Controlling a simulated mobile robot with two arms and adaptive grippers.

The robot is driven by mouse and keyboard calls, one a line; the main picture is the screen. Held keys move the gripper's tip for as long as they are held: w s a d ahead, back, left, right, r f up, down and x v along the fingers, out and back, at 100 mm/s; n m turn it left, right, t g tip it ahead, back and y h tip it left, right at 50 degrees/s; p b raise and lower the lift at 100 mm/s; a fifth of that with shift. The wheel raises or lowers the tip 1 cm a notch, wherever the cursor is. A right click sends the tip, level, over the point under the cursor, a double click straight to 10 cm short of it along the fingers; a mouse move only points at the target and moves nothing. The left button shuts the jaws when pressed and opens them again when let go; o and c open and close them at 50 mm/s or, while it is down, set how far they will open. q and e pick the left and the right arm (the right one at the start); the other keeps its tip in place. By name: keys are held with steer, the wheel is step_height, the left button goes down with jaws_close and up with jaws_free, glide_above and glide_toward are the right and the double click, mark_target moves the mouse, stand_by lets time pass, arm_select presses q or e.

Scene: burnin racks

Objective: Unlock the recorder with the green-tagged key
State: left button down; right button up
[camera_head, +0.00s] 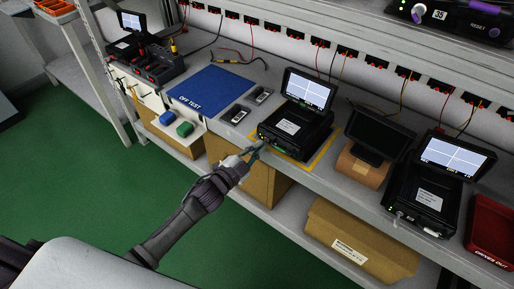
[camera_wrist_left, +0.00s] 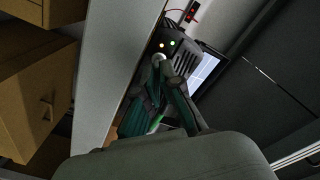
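The black recorder (camera_head: 289,131) with a lit screen (camera_head: 308,91) stands inside a yellow outline on the bench. My left gripper (camera_head: 254,152) is at its front left corner. In the left wrist view its fingertips (camera_wrist_left: 160,68) come close together at a round silvery part, apparently the lock (camera_wrist_left: 158,60), beside small lit lamps on the recorder (camera_wrist_left: 185,56). A bright green patch (camera_wrist_left: 155,122) shows between the fingers; I cannot tell if it is the key's tag. No key can be made out, and the fingertips hide whatever may be between them. My right gripper is out of view.
A blue mat (camera_head: 213,88) lies left of the recorder, with two small dark devices between. A green item (camera_head: 184,129) and a blue item (camera_head: 167,118) lie on a white ledge. A dark-screened unit (camera_head: 379,137), another recorder (camera_head: 428,190) and a red bin (camera_head: 490,232) stand to the right.

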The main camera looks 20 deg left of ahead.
arm_select(q)
steer(key=c, duration=1.6)
jaws_free()
steer(key=v, duration=1.2)
steer(key=shift+f, duration=0.1)
